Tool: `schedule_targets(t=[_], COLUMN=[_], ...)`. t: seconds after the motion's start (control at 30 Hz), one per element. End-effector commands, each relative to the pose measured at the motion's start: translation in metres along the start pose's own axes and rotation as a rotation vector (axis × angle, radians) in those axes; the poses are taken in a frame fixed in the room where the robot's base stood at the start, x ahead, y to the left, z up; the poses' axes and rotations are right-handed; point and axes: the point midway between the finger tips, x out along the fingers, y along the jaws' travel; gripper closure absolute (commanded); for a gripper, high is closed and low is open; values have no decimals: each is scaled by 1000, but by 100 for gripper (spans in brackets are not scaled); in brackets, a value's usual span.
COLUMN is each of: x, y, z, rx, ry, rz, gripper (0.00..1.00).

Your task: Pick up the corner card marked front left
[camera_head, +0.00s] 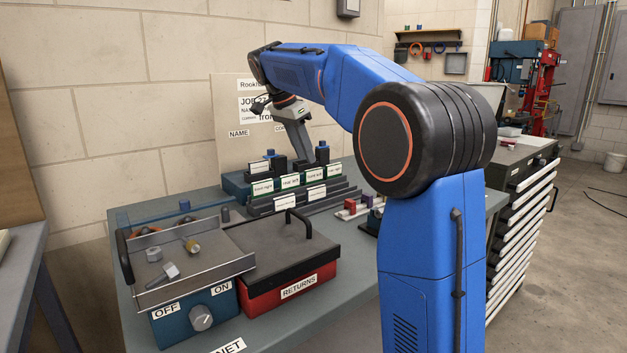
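A stepped dark card rack (328,197) stands on the bench with several small white cards in green and dark holders. The left card of its upper row (262,188) seems to read "front right". The middle card (290,181) and the right card (316,175) stand beside it, their print too small to read surely. I cannot tell which card is marked front left. My gripper (303,155) hangs just above and behind the upper row, below my blue arm. Its fingertips are small and partly hidden, so I cannot see whether it holds anything.
A red box (268,292) labelled RETURNS with a black-handled lid stands in front of the rack. Left of it is a teal box (195,320) with an OFF/ON knob and a metal tray holding bolts. Small red and white parts lie right of the rack.

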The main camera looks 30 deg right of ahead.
Motion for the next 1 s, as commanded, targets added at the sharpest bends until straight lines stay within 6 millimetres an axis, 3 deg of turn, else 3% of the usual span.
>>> schedule_targets(t=[0.4, 0.73, 0.87, 1.0], x=[46, 52, 52, 52], y=[8, 7, 7, 7], z=[-2, -1, -1, -1], rx=[0, 0, 0, 0], ry=[0, 0, 0, 0], rz=[1, 0, 0, 0], gripper=[70, 70, 99, 100])
